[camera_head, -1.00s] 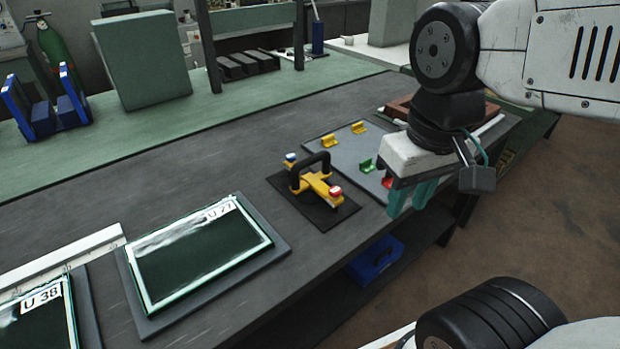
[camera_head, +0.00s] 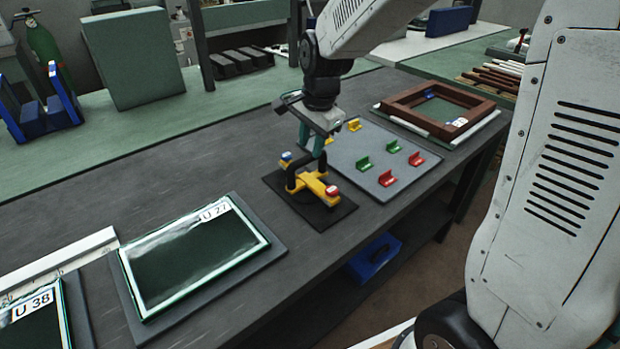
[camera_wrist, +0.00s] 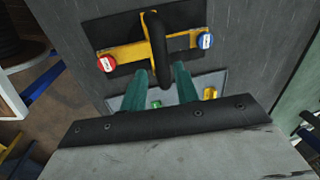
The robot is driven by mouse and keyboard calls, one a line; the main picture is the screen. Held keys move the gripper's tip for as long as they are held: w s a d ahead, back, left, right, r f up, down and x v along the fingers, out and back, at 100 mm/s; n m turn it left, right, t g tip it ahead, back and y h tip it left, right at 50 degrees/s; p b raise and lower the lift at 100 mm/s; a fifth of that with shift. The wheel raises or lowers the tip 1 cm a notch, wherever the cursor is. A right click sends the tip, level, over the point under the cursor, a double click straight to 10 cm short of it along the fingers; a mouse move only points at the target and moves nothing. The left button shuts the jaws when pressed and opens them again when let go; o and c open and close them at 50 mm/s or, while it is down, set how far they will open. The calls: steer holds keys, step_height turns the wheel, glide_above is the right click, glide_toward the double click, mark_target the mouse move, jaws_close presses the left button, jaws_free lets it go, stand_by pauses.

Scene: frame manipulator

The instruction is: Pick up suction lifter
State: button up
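The suction lifter (camera_head: 313,184) is a yellow cross-shaped tool with a black arched handle and a red and a blue cap. It lies on a black mat (camera_head: 327,217) on the grey workbench. My gripper (camera_head: 312,150) points down over the lifter at its handle, hiding part of it. In the wrist view the lifter's yellow body (camera_wrist: 130,50) and handle (camera_wrist: 158,50) show. The two green fingers of my gripper (camera_wrist: 155,88) are apart, with the lower end of the handle between them in the picture. I cannot tell whether they touch it.
A grey board (camera_head: 350,149) with yellow, green and red clips lies behind right. A brown frame (camera_head: 478,127) stands beyond it. A glass panel marked U 27 (camera_head: 190,262) lies to the left, with another marked U 38 (camera_head: 30,322) farther left. A blue box (camera_head: 374,255) sits below the bench.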

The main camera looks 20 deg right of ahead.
mark_target(310, 155)
steer(key=shift+w+f+m, duration=0.1)
steer(key=shift+m, duration=0.2)
steer(key=shift+f, duration=0.3)
steer(key=f, duration=0.2)
steer(key=w+f, duration=0.1)
steer(key=f, duration=0.4)
steer(key=shift+w, duration=0.35)
steer(key=shift+r, duration=0.1)
jaws_close()
